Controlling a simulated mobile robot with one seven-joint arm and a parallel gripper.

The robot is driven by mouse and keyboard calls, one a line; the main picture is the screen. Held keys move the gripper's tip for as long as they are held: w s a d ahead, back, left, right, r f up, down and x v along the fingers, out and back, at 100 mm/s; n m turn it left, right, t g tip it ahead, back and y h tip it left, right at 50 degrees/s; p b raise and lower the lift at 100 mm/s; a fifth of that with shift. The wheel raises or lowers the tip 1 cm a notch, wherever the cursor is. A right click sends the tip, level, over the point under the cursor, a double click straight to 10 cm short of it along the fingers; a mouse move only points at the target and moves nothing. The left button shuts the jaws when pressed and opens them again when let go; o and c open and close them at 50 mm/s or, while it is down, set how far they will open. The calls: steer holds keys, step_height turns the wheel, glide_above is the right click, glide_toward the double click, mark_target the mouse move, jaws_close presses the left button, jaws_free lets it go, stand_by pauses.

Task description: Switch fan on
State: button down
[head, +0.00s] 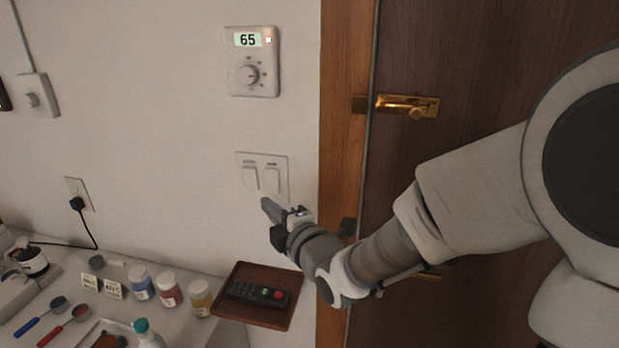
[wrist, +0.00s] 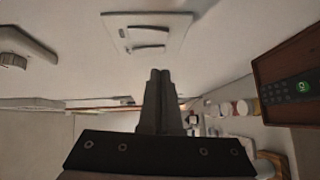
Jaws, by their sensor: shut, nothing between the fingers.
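A white wall plate (head: 281,195) with two rocker switches is on the wall left of the door frame. Its left rocker (head: 250,178) and right rocker (head: 272,181) have small labels above them, too small to read surely. The plate also shows in the wrist view (wrist: 180,30), beyond my fingertips. My gripper (head: 266,203) is shut and empty, with its tips just below the rockers in the head view. In the wrist view its closed fingers (wrist: 159,73) point towards the plate and appear apart from it. I see no fan.
A thermostat (head: 253,62) reading 65 is above the plate. A brown tray (head: 225,309) with a black remote (head: 257,293) is below my gripper. Several jars and spoons crowd the counter at left. The wooden door (head: 470,60) with a brass latch (head: 405,105) is at right.

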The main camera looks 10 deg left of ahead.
mark_target(267, 191)
steer(key=shift+w+a+f+p, duration=0.15)
steer(key=shift+w+p, duration=0.1)
steer(key=shift+w, duration=0.9)
steer(key=shift+w+d+f+p, duration=0.15)
steer(key=shift+w+p, duration=0.1)
steer(key=shift+w, duration=0.9)
steer(key=shift+a+f, duration=0.1)
